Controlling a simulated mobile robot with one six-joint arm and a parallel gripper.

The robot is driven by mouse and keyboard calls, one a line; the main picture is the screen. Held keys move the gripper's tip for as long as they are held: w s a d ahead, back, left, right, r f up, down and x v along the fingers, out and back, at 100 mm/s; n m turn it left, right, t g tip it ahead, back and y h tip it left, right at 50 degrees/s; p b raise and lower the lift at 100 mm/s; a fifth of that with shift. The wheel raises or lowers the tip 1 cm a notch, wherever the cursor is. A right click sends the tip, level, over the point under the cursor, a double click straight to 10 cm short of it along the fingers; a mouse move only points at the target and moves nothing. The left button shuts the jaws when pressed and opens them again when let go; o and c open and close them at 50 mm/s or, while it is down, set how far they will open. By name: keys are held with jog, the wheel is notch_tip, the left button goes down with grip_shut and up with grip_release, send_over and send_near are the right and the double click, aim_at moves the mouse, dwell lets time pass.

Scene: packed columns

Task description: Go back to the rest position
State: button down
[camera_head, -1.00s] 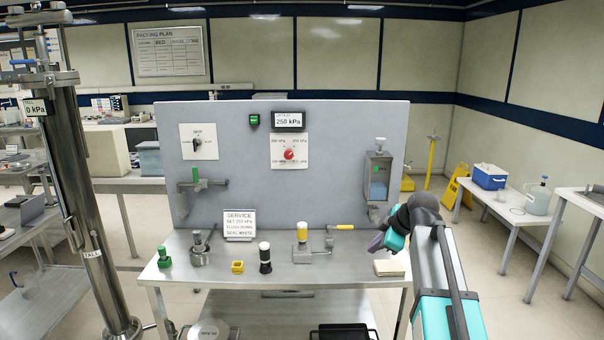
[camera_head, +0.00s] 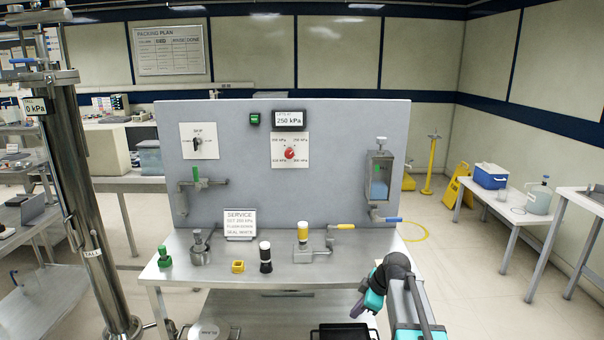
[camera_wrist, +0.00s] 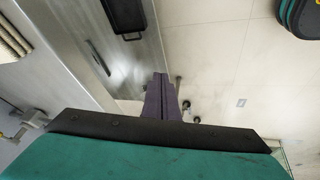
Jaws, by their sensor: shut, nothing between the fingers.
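My gripper (camera_head: 358,307) is in front of the right end of the metal bench (camera_head: 330,272) in the head view, low and pointing down and left. Its purple fingers show together in the wrist view (camera_wrist: 161,97), shut and empty. In the wrist view the fingers are over the bench's edge and the pale floor. The arm, black and teal, comes in from the lower right of the head view and hides part of the bench's right corner.
The grey panel (camera_head: 340,150) rises behind. A black tray (camera_head: 343,332) is below. Floor (camera_head: 450,270) to the right is free.

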jog(key=s+a+f+m+g, duration=0.1)
jog(key=s+a+f+g, duration=0.1)
jog(key=s+f, duration=0.9)
jog(key=s+a+f+m+g, duration=0.1)
jog(key=s+a+f+g, duration=0.15)
jog(key=s+f, duration=0.85)
jog(key=s+d+f+m+g+h, duration=0.1)
jog(key=s+d+f+m+g, duration=0.1)
jog(key=s+f+m, duration=0.4)
jog(key=s+d+f+m+g+h, duration=0.2)
jog(key=s+f+m, duration=0.4)
jog(key=s, duration=1.1)
notch_tip(320, 180, down, 2)
jog(key=shift+f+h, duration=0.1)
jog(key=shift+h, duration=0.2)
jog(key=shift+d, duration=0.1)
